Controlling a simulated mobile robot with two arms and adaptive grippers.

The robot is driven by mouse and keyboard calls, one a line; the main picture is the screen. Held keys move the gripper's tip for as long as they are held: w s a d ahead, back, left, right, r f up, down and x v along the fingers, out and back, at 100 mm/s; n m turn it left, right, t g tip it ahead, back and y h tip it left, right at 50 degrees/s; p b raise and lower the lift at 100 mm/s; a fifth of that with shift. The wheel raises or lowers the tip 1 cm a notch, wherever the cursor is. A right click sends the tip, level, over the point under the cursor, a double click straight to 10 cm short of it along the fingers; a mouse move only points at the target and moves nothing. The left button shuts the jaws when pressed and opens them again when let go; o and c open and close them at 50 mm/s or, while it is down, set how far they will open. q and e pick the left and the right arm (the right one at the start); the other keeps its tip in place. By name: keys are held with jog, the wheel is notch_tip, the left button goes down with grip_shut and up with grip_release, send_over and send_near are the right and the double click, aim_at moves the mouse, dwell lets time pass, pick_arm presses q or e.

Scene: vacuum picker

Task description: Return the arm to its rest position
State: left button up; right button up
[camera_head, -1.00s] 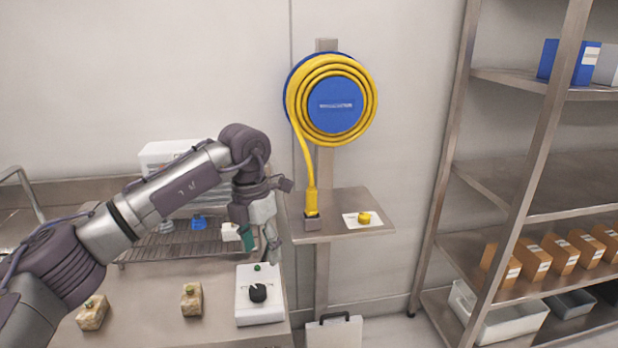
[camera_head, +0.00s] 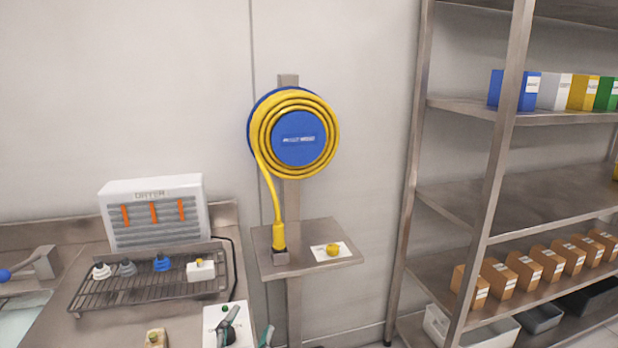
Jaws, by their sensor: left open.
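My left gripper (camera_head: 247,332) shows only at the bottom edge, as two grey fingertips with teal pads, spread apart and with nothing visible between them. The left fingertip overlaps the white control box (camera_head: 212,318) with its dark knob and green button in this view; I cannot tell whether it touches. The rest of my left arm is out of the picture. My right gripper is not in view.
A wire rack (camera_head: 140,292) with several small fittings stands before a white dryer unit (camera_head: 153,213). A yellow hose (camera_head: 264,190) hangs coiled on a blue reel above a small metal shelf (camera_head: 345,262). Steel shelving (camera_head: 465,205) stands at right. A block (camera_head: 156,339) lies left of the control box.

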pick_arm(q)
jog(key=s+a+f+n+g+y, duration=0.3)
jog(key=s+a+f+n+g, duration=0.3)
jog(key=s+f, duration=0.65)
jog(key=s+a+f+g, duration=0.2)
jog(key=s+f+g, duration=0.25)
jog(key=s, duration=0.25)
jog(key=s+a+f+g, duration=0.2)
jog(key=s+f+g, duration=0.25)
jog(key=s, duration=0.35)
notch_tip(320, 180, down, 28)
jog(key=s+r+g, duration=0.1)
jog(key=s, duration=0.1)
jog(key=s+a+f+g, duration=0.1)
jog(key=s+a+f, duration=0.1)
jog(key=s+f, duration=1.3)
jog(key=shift+s+a+f, duration=0.2)
jog(key=shift+s+a, duration=0.1)
jog(key=shift+s, duration=0.3)
